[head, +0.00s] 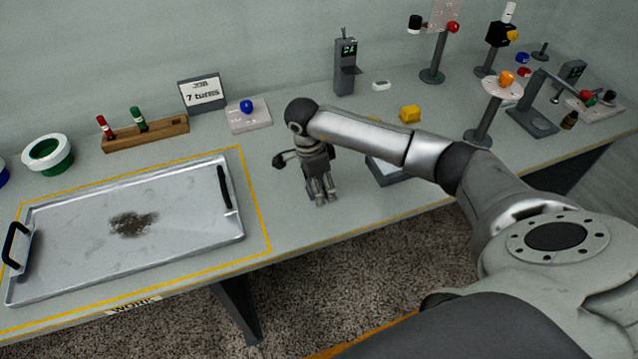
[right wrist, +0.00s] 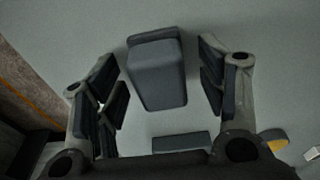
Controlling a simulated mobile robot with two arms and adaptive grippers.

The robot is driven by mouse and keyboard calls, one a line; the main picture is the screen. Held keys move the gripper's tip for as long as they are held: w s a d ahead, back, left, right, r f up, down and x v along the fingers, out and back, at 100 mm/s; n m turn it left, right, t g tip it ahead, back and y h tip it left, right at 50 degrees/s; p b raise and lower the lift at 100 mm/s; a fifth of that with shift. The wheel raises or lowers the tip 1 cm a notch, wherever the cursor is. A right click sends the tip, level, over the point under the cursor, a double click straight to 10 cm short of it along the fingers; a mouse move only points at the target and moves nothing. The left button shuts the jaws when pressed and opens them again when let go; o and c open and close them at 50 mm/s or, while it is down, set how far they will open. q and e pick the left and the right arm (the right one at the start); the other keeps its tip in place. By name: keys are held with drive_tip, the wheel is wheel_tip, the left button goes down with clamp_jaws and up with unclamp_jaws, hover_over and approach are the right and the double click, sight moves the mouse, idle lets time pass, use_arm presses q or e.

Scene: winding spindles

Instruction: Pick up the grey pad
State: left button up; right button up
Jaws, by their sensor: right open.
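In the right wrist view, a dark grey block that looks like the grey pad (right wrist: 156,78) shows between the fingers of my right gripper (right wrist: 160,88). The fingers stand apart on either side of it, with gaps, and do not hold it. In the head view my right gripper (head: 322,197) points down over the table near its front edge, right of the metal tray. There the pad cannot be made out and seems hidden by the gripper. My left gripper is not in view.
The metal tray (head: 85,222) with black handles lies left. A dark-edged flat item (head: 386,174) is partly hidden behind my right arm. A yellow block (head: 410,114), a blue-knobbed plate (head: 250,122) and a grey display post (head: 345,70) stand farther back. Several stands crowd the right.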

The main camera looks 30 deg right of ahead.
drive_tip(key=c, duration=1.1)
drive_tip(key=shift+r, duration=0.15)
drive_tip(key=shift+w+r+b, duration=0.1)
drive_tip(key=shift+r+b, duration=0.2)
drive_tip(key=shift+b, duration=0.05)
wheel_tip(320, 180, up, 3)
drive_tip(key=shift+a+f+b, duration=0.15)
drive_tip(key=shift+f+b, duration=0.05)
drive_tip(key=shift+b, duration=0.3)
drive_tip(key=s+a+r+b, duration=0.1)
drive_tip(key=s+a+r, duration=0.8)
drive_tip(key=s, duration=0.1)
drive_tip(key=shift+a+r+b, duration=0.25)
drive_tip(key=shift+a+b, duration=0.05)
drive_tip(key=shift+b, duration=0.05)
